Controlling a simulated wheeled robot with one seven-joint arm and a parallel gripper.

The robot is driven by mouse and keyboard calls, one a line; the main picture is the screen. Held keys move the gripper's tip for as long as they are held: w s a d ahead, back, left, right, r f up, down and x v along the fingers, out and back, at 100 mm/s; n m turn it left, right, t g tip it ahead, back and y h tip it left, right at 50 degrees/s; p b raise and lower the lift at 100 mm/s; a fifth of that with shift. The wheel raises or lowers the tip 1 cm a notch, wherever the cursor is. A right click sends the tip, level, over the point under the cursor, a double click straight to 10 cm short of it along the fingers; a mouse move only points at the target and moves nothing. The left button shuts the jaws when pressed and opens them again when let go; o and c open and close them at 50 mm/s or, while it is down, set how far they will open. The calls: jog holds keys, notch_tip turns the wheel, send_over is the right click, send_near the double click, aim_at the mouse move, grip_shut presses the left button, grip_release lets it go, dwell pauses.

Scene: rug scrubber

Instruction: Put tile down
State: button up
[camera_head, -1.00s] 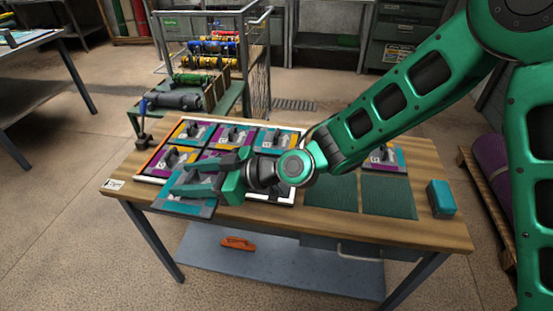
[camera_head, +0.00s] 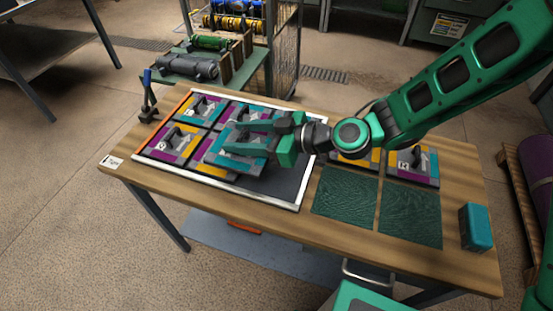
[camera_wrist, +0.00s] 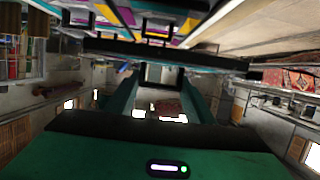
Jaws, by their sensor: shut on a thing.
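My gripper (camera_head: 238,138) is shut on the handle of a grey, teal-bordered tile (camera_head: 225,163) in the head view. The tile is over the front middle of the framed tray (camera_head: 300,195), which has a white rim and an orange left edge. I cannot tell whether the tile touches the tray. Patterned tiles with handles lie in the tray, including a back left one (camera_head: 203,107) and a purple-and-yellow front left one (camera_head: 173,142). The tray's front right part is bare and dark. The fingers partly hide the held tile. The wrist view is cluttered and shows the grasp poorly.
Two textured green pads (camera_head: 345,194) lie right of the tray, with more tiles (camera_head: 411,165) behind them. A teal block (camera_head: 476,227) stands at the table's right end. A cart (camera_head: 225,75) with tools is behind the table. My arm crosses above the right tiles.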

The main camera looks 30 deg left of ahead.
jog(key=d+f, duration=0.1)
jog(key=d, duration=0.1)
jog(key=w+d+f, duration=0.1)
jog(key=d+f, duration=0.1)
jog(key=w+d+f, duration=0.1)
jog(key=d, duration=0.2)
jog(key=shift+w+f, duration=0.2)
jog(key=shift+f, duration=1.95)
jog(key=o, duration=1.3)
jog(key=v, duration=1.2)
